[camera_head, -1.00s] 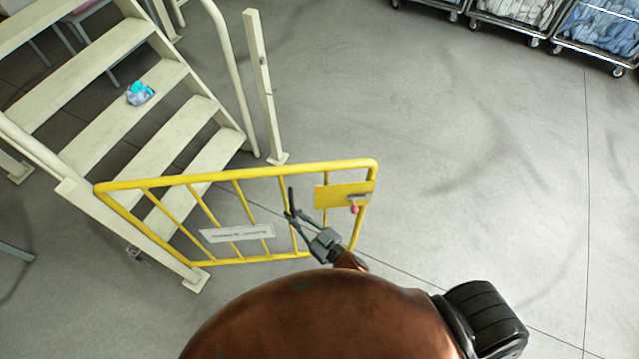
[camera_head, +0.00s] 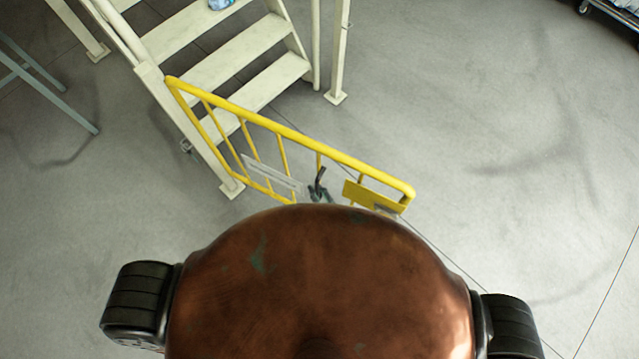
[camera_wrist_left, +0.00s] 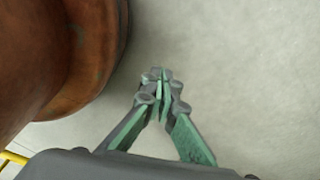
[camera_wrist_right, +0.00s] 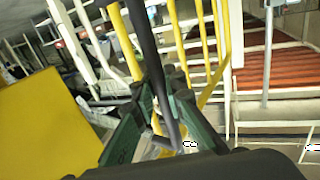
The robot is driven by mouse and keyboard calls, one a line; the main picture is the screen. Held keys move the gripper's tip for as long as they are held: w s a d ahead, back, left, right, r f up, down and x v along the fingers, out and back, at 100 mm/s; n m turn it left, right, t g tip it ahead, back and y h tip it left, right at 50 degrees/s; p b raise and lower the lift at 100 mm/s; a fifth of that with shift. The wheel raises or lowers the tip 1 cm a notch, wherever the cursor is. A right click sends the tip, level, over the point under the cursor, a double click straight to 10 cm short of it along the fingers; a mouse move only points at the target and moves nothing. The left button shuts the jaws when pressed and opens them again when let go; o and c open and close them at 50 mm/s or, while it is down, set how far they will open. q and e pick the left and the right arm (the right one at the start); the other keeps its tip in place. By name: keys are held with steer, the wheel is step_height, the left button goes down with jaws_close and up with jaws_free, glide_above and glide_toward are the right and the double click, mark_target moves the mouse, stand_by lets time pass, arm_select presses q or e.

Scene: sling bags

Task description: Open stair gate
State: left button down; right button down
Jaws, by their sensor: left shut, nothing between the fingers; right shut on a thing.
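The yellow stair gate (camera_head: 290,132) hangs from the cream newel post (camera_head: 190,140) at the left of the stairs. Its free end, with a yellow plate (camera_head: 372,196), stands well apart from the other cream post (camera_head: 340,50). My right gripper (camera_head: 318,190) is partly hidden behind my body, beside the gate's bars. In the right wrist view my right gripper (camera_wrist_right: 168,90) is shut on a dark bar (camera_wrist_right: 150,45), with yellow gate bars just beyond. My left gripper (camera_wrist_left: 162,78) is shut and empty above bare floor, and shows only in the left wrist view.
Cream stairs (camera_head: 235,55) rise behind the gate, with a blue item (camera_head: 220,4) on a step. A grey metal frame (camera_head: 45,85) stands at the left. A cart (camera_head: 600,10) is at the top right. The floor at the right is clear.

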steer(key=shift+d+f, duration=0.15)
steer(key=shift+f, duration=0.05)
steer(key=c, duration=2.2)
jaws_free()
steer(key=shift+c, duration=0.2)
steer(key=shift+o, duration=1.3)
steer(key=shift+r, duration=0.1)
arm_select(q)
steer(key=shift+w, duration=0.75)
steer(key=shift+s, duration=0.1)
steer(key=shift+s, duration=0.15)
arm_select(e)
steer(key=v, duration=1.2)
arm_select(q)
steer(key=shift+d, duration=0.1)
arm_select(e)
steer(key=shift+s, duration=0.1)
